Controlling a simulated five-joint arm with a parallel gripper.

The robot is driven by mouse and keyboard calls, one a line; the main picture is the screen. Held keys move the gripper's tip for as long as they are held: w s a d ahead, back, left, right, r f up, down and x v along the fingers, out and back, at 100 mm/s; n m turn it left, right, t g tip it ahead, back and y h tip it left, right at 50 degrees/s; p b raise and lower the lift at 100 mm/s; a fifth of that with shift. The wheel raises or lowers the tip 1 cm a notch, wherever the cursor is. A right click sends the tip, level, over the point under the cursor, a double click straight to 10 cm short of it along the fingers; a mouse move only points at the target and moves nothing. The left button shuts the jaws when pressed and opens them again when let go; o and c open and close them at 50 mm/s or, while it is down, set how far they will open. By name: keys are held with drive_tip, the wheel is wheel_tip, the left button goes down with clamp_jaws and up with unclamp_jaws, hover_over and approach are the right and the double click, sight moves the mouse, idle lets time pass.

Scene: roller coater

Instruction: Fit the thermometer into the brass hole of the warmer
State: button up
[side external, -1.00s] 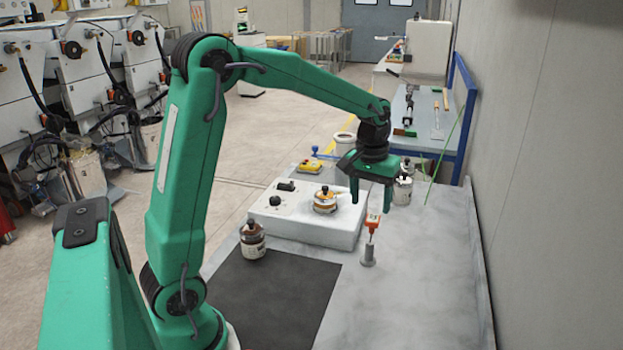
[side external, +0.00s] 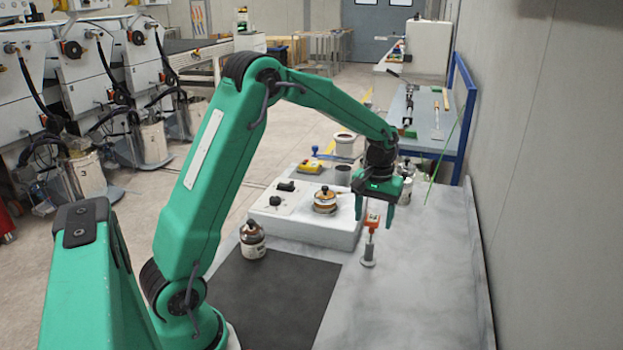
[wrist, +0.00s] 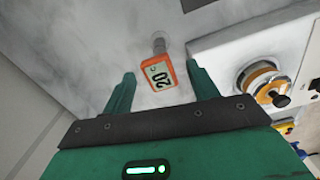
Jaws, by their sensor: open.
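The thermometer has an orange head (side external: 372,217) and stands upright in a small grey holder (side external: 369,255) on the bench. In the wrist view its head (wrist: 160,74) shows a display reading 20. My gripper (side external: 374,222) is open and points down just above the thermometer. In the wrist view its two fingertips (wrist: 161,72) lie on either side of the orange head, with gaps on both sides. The warmer (side external: 300,230) is a white box with black knobs, left of the thermometer. I cannot make out the brass hole.
The bench right of the holder is clear.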

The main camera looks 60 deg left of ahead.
sight(371, 233)
drive_tip(key=shift+f, duration=0.2)
drive_tip(key=shift+s+f, duration=0.15)
drive_tip(key=shift+f, duration=2.35)
drive_tip(key=shift+c, duration=0.2)
drive_tip(key=c, duration=1.1)
